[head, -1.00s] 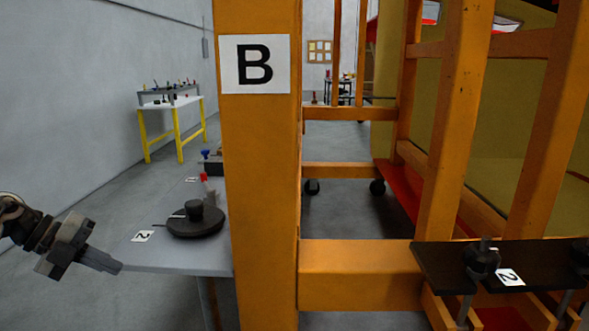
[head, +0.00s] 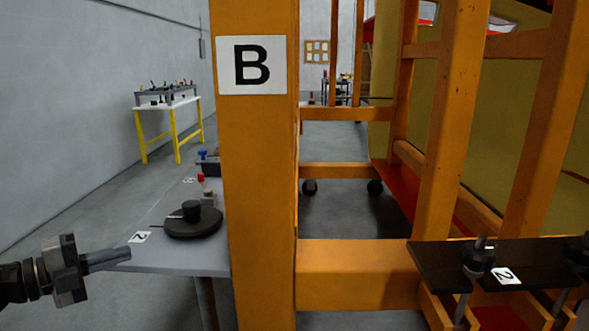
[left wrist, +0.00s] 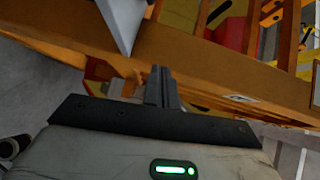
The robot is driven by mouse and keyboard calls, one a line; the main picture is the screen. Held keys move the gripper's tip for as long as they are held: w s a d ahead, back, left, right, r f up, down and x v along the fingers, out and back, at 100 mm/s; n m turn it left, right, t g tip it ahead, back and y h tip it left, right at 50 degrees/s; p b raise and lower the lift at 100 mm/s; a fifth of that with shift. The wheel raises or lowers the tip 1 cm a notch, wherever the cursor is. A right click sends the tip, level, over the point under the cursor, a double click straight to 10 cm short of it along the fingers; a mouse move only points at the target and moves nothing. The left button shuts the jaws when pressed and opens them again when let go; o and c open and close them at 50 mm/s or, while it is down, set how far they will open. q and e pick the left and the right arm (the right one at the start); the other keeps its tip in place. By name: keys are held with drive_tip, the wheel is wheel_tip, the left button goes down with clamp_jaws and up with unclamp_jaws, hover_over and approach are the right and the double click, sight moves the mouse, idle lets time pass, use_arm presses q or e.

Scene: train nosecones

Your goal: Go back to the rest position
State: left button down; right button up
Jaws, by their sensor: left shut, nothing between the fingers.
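My left gripper (head: 105,259) comes in from the left in the head view, at the near left corner of the grey table. Its fingers are together and hold nothing. In the left wrist view its closed fingers (left wrist: 161,88) point toward an orange beam. I cannot tell from the head view whether the fingertips touch the table edge or only overlap it. My right gripper is not in view.
The grey table (head: 165,258) carries a black round fixture (head: 193,224) and a label 2. An orange post (head: 255,190) marked B stands beside it. A black plate (head: 440,266) sits on the orange frame at right. A yellow-legged workbench (head: 168,105) stands far back.

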use_arm(q)
drive_tip(key=w+a+r+n+t+y, duration=0.4)
drive_tip(key=a+r+n+t, duration=0.1)
drive_tip(key=a+n+t, duration=0.15)
drive_tip(key=a+f+n+g+y, duration=0.3)
drive_tip(key=a+f+n+y, duration=0.2)
drive_tip(key=a+n+y, duration=0.95)
drive_tip(key=s+d+f+g+h, duration=0.1)
drive_tip(key=s+d+f+h, duration=0.25)
drive_tip(key=d+f, duration=0.65)
drive_tip(key=s+d+f+g+h, duration=0.15)
drive_tip(key=s+d+f, duration=0.25)
drive_tip(key=d+f, duration=0.55)
drive_tip(key=s+d+f+n+g+h, duration=0.1)
drive_tip(key=s+d+f+h, duration=0.1)
drive_tip(key=s+d, duration=0.7)
drive_tip(key=s+d+f+n+g+h, duration=0.1)
drive_tip(key=s+d+f+n+h, duration=0.1)
drive_tip(key=s+d, duration=0.7)
drive_tip(key=d+f, duration=0.1)
drive_tip(key=d, duration=0.3)
drive_tip(key=shift+s+d+h, duration=0.35)
